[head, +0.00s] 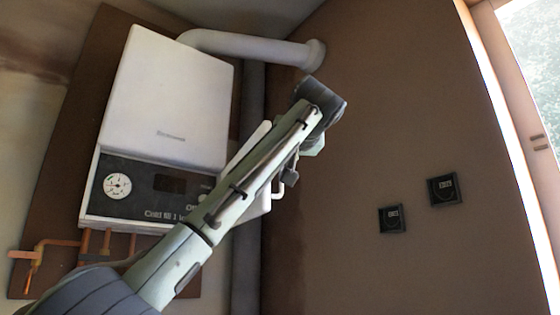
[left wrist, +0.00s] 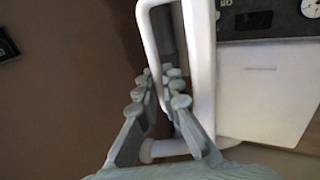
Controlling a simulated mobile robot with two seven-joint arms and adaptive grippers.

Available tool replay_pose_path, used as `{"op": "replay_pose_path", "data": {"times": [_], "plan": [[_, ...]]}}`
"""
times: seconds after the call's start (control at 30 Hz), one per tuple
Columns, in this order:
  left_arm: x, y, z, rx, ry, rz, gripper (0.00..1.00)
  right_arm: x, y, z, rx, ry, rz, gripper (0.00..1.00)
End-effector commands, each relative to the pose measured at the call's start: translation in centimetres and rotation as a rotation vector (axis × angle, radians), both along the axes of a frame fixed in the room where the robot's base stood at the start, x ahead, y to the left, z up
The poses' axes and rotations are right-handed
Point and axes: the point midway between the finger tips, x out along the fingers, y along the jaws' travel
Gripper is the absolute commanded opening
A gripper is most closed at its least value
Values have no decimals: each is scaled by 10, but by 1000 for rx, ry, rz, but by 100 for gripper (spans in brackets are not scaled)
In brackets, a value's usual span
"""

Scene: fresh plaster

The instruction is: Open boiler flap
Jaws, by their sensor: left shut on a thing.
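The white boiler (head: 170,95) hangs on a brown board at left. Its dark control panel (head: 150,190) with a round gauge is exposed. The white flap (left wrist: 201,60) stands out from the boiler's side, nearly edge-on in the left wrist view. Its white looped handle (left wrist: 148,38) sticks out from it. My left gripper (left wrist: 158,86) is shut on the handle, with a finger on each side of the bar. In the head view my left arm crosses in front of the boiler's right side and hides much of the flap. My right gripper is not in view.
A white flue pipe (head: 250,47) runs from the boiler top to the brown wall. Copper pipes (head: 60,245) lie below the boiler. Two dark wall fittings (head: 445,190) (head: 392,218) are at right, near a bright window. The brown wall between is clear.

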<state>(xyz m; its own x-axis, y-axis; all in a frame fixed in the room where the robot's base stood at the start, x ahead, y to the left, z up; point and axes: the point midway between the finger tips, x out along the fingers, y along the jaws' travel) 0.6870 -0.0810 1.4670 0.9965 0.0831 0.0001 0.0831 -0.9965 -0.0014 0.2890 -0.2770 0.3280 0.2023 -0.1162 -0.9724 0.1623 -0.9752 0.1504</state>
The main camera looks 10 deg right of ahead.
Motion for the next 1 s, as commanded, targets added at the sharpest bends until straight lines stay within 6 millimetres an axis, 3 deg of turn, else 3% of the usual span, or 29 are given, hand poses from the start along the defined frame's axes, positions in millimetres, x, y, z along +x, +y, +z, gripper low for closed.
{"op": "replay_pose_path", "data": {"times": [0.3, 0.4, 0.73, 0.87, 1.0], "plan": [[0, 1, 1, 0, -1, 2, 0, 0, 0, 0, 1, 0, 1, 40], [0, 1, 1, 0, -1, 2, 16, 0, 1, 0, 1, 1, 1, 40], [-1, 0, 0, 0, 0, 0, 17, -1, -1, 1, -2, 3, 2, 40], [-13, -2, 0, 0, -1, -2, 17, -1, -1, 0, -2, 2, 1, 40], [-40, -4, 1, 0, -4, -3, 17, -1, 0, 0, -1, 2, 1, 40]]}}
